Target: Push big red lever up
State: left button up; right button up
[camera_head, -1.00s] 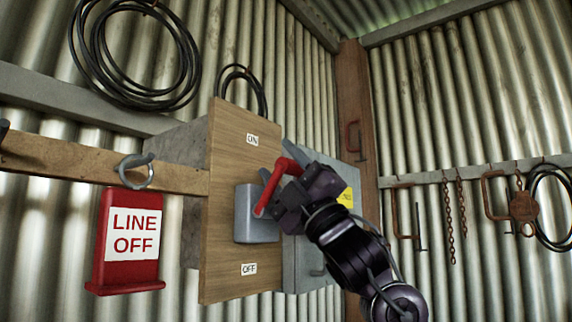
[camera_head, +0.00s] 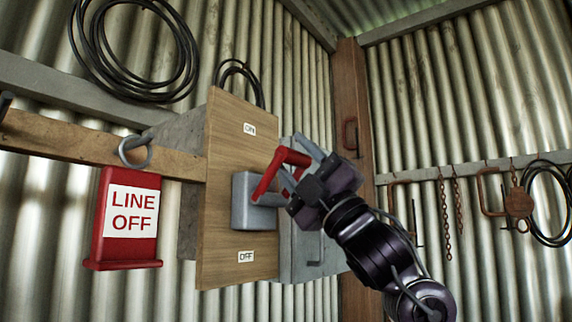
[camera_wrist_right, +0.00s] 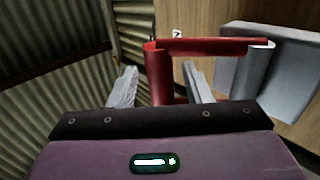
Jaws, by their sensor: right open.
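The big red lever (camera_head: 268,178) is on a grey switch box (camera_head: 244,205) fixed to a wooden board. Its arm slants up and to the right from the box, and its handle sticks out from the board. My right gripper (camera_head: 290,172) is open at the handle, one finger above it and one below in the head view. In the right wrist view the red handle (camera_wrist_right: 160,78) stands between the two spread fingers (camera_wrist_right: 160,88); contact cannot be told. My left gripper is not in view.
The wooden board (camera_head: 222,240) carries an ON label (camera_head: 249,129) above and an OFF label (camera_head: 246,256) below. A red LINE OFF sign (camera_head: 130,215) hangs at left. A grey cabinet (camera_head: 300,265) is behind my right gripper. Chains and clamps hang on the right wall.

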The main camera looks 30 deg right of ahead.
jog(key=s+b, duration=0.1)
jog(key=s+d+f, duration=0.1)
jog(key=s+f+b, duration=0.1)
jog(key=s, duration=0.1)
jog(key=shift+d+b, duration=0.35)
jog(key=shift+r, duration=0.1)
dwell(0.4)
